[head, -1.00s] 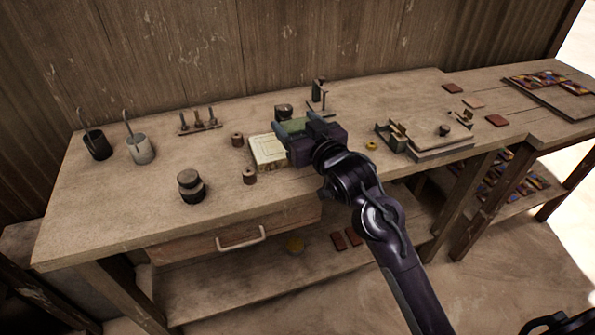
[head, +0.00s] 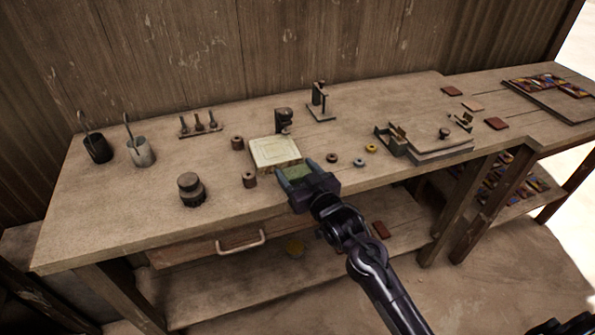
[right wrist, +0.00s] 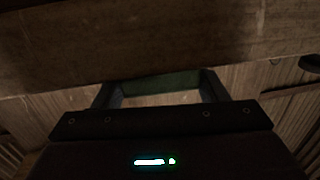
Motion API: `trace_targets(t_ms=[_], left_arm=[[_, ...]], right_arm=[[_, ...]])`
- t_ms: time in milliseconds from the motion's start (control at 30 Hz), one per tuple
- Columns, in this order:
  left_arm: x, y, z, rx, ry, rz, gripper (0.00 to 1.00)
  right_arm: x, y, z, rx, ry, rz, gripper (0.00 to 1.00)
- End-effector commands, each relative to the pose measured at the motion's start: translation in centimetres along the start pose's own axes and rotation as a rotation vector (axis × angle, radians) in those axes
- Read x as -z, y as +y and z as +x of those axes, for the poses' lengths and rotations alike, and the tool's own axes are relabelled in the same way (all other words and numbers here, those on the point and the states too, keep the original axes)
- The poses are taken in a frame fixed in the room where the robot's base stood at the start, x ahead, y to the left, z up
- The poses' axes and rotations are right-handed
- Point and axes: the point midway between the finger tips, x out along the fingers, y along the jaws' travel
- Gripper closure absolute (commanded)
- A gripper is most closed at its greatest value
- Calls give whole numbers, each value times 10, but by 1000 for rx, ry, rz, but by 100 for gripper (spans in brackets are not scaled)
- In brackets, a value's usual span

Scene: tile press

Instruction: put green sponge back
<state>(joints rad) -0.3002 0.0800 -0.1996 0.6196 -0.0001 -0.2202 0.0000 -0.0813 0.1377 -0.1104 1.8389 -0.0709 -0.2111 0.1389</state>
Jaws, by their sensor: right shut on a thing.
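The green sponge (head: 297,173) is between the fingers of my right gripper (head: 294,177), which is shut on it. In the head view they show at the front edge of the workbench, just in front of a pale cream block (head: 275,152). In the right wrist view the sponge (right wrist: 161,84) is a dark green strip between the fingertips, with the wooden bench edge beyond it. I cannot tell exactly how high it is held. My left gripper is not in view.
Small spools (head: 249,179) and rings (head: 371,148) lie around the block. A dark stacked weight (head: 190,189) and two cups (head: 141,152) stand to the left. A press-like fixture (head: 424,143) stands to the right. A drawer handle (head: 241,241) juts out below the bench top.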

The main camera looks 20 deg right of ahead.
Motion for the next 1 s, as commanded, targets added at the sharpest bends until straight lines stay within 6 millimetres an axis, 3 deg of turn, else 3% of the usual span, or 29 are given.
trace_targets(t_ms=[167,200,333,700,867,1000], left_arm=[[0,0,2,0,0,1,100],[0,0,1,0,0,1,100],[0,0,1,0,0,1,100],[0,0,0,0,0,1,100],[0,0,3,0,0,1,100],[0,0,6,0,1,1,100]], right_arm=[[-4,0,0,0,-1,0,55],[-2,0,0,0,0,0,29],[-2,0,0,0,-1,0,12],[0,0,-2,0,-1,0,10],[-2,0,-25,-1,-3,-2,10],[-2,0,-55,0,-4,0,10]])
